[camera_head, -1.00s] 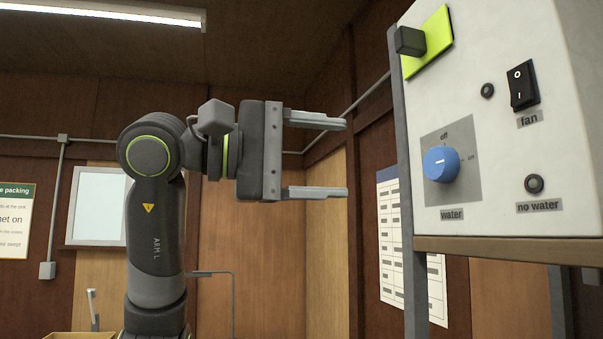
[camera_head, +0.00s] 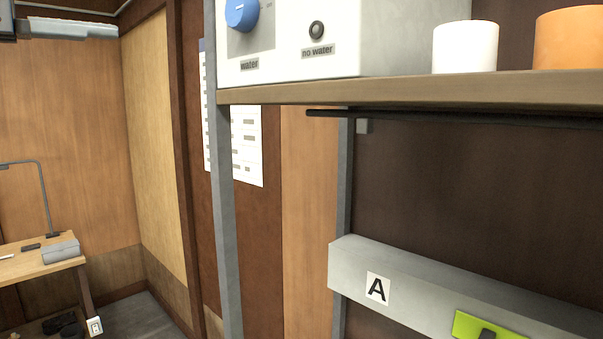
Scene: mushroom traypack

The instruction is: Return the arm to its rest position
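My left gripper (camera_head: 72,29) is at the top left corner of the head view, mostly cut off by the picture edge. Its lower finger shows, set at the bottom end of the dark palm, as when the fingers are spread. The upper finger is out of the picture. Nothing shows held by it. The rest of my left arm is out of view. My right gripper is not in view.
A white control box with a blue water knob (camera_head: 241,14) stands on a shelf (camera_head: 400,94), beside a white cup (camera_head: 465,47) and an orange cup (camera_head: 570,38). Below is a grey beam (camera_head: 420,285) marked A. A wooden table (camera_head: 40,264) stands lower left.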

